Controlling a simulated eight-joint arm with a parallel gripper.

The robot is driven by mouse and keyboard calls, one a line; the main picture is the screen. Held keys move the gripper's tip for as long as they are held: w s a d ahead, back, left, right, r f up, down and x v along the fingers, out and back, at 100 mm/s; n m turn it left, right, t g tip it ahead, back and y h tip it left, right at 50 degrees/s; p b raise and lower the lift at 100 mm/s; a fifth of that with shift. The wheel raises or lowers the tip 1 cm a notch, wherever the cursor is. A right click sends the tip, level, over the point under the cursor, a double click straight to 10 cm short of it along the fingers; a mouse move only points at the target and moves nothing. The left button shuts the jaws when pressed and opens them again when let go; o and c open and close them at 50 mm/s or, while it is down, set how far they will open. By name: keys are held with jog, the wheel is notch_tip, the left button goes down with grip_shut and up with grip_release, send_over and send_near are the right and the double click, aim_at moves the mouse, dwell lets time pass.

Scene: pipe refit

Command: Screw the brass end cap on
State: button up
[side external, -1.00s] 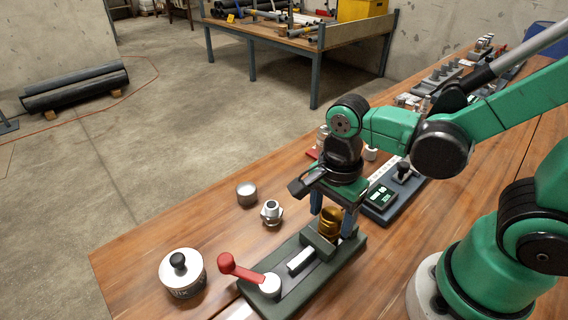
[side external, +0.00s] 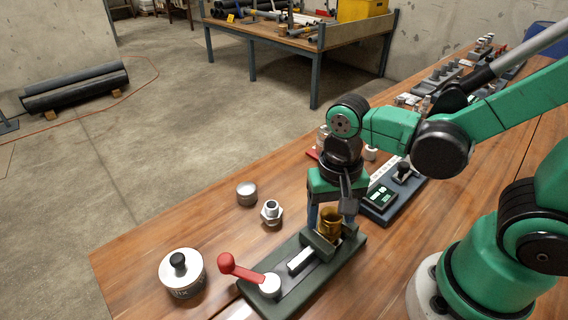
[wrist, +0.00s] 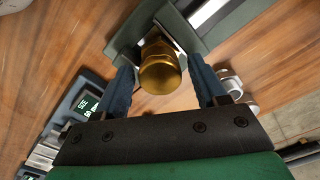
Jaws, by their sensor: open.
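The brass end cap (side external: 329,223) sits upright at the vise (side external: 300,262), between its green jaws. In the wrist view the cap (wrist: 160,74) is a gold hexagonal piece, with a bit of silvery metal showing beside it. What is under the cap is mostly hidden. My gripper (side external: 330,212) points down over the cap. In the wrist view my gripper's (wrist: 161,66) two blue fingers stand on either side of the cap, with gaps between them and it. The cap's thread is not visible.
The vise's red handle (side external: 240,268) sticks up at its left end. A silver fitting (side external: 271,212), a grey cap (side external: 246,194) and a round lidded tin (side external: 182,273) stand to the left. A device with a green display (side external: 382,196) is close by on the right.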

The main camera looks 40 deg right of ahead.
jog(key=shift+n, duration=0.4)
jog(key=n, duration=0.5)
jog(key=shift+n, duration=0.3)
jog(key=n, duration=0.6)
grip_shut()
